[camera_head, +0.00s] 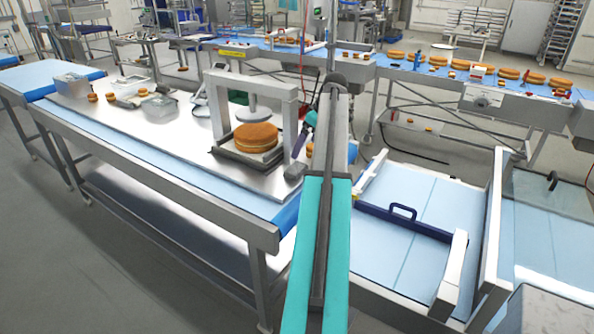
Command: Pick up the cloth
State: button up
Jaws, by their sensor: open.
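I cannot clearly make out a cloth in the head view; it may be hidden or too small to tell. My arm rises through the middle of the picture and bends down at its top. My gripper (294,172) is small and dark beside the right post of the white press frame, over the right end of the near worktable. It is open; I see nothing held in it.
The white press frame (220,82) stands over a stacked round cake (256,137) on the metal worktable (150,133). Clear tubs and small round cakes sit at the table's left. A blue-handled bar (403,212) crosses the belt at right. The table's front strip is clear.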

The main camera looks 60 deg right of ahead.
jog(key=p, duration=0.2)
send_over(296, 167)
jog(key=s, duration=0.3)
jog(key=shift+w+a+f, duration=0.1)
jog(key=shift+a+f, duration=0.05)
jog(key=shift+f, duration=1.3)
jog(key=shift+w+a+f, duration=0.1)
jog(key=shift+f, duration=1.3)
jog(key=shift+f, duration=0.1)
jog(key=shift+p+x, duration=0.85)
jog(key=shift+x, duration=0.25)
jog(key=shift+s+p+x, duration=0.1)
jog(key=shift+p+x, duration=0.15)
jog(key=shift+x, duration=0.45)
jog(key=shift+s+p+x, duration=0.15)
jog(key=shift+p+x, duration=0.1)
jog(key=shift+x, duration=0.45)
jog(key=shift+d, duration=0.1)
jog(key=c, duration=1.1)
jog(key=shift+c, duration=0.2)
jog(key=shift+w, duration=0.1)
